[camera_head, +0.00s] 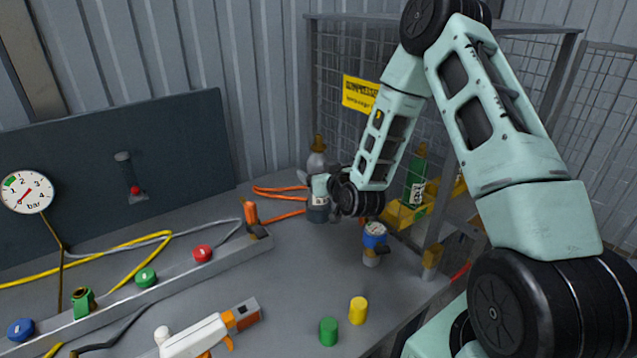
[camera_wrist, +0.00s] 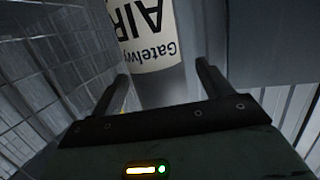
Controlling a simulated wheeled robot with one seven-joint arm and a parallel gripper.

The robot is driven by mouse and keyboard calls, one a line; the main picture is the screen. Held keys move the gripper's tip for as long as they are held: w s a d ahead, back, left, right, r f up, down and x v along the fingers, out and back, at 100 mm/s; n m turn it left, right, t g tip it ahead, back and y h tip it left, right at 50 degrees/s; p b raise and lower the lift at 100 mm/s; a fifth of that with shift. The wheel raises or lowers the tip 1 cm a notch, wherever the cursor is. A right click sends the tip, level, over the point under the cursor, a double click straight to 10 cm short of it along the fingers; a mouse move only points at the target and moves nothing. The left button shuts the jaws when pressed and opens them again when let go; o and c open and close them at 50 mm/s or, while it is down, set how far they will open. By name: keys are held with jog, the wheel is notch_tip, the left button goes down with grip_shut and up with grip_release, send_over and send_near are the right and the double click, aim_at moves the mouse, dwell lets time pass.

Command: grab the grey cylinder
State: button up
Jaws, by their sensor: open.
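The grey cylinder (camera_head: 317,163) stands upright at the back of the bench, with a brass-coloured valve on top. The two dark fingers of my gripper (camera_wrist: 162,72) are open and apart, one to each side of the cylinder in the picture. I cannot tell how deep it sits between them or whether they touch it.
Orange hoses (camera_head: 280,190) run beside the cylinder. A green bottle (camera_head: 416,180) stands in a yellow holder to the right, before a mesh cage. A blue-topped gauge fitting (camera_head: 375,236) is in front. The bench's middle (camera_head: 300,270) is clear.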

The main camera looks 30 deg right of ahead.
jog(key=shift+x, duration=1.45)
jog(key=c, duration=1.7)
jog(key=shift+r, duration=0.1)
grip_shut()
